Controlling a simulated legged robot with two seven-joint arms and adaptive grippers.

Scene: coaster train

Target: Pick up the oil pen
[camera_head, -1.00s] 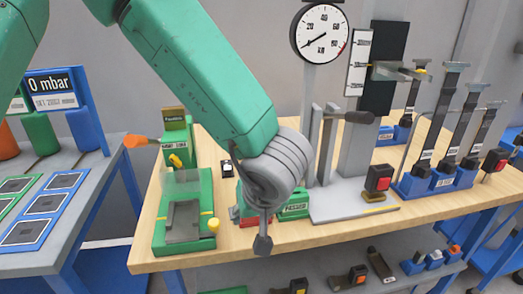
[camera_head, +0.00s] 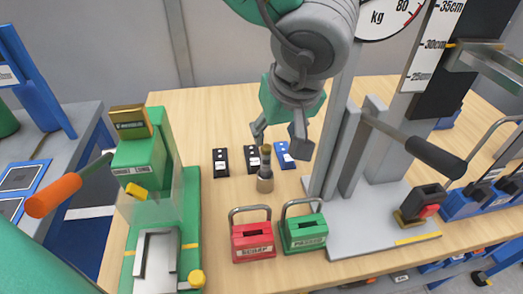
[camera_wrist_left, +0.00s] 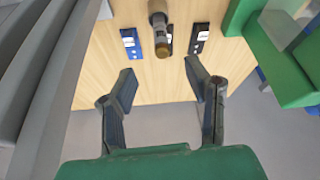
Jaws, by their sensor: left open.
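My left gripper (camera_head: 279,140) is open and empty, pointing down just above and behind the pen in the head view. One finger is left of the pen's top and the other right of it. In the left wrist view the pen (camera_wrist_left: 158,32) lies beyond the gap between the open fingertips (camera_wrist_left: 161,72), not between them. My right gripper is not in view.
Black and blue labelled blocks (camera_head: 221,162) lie around the pen. A red block (camera_head: 253,240) and a green block (camera_head: 303,231) with handles stand in front. A green press (camera_head: 150,165) is left; a lever stand (camera_head: 345,150) with scale is close on the right.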

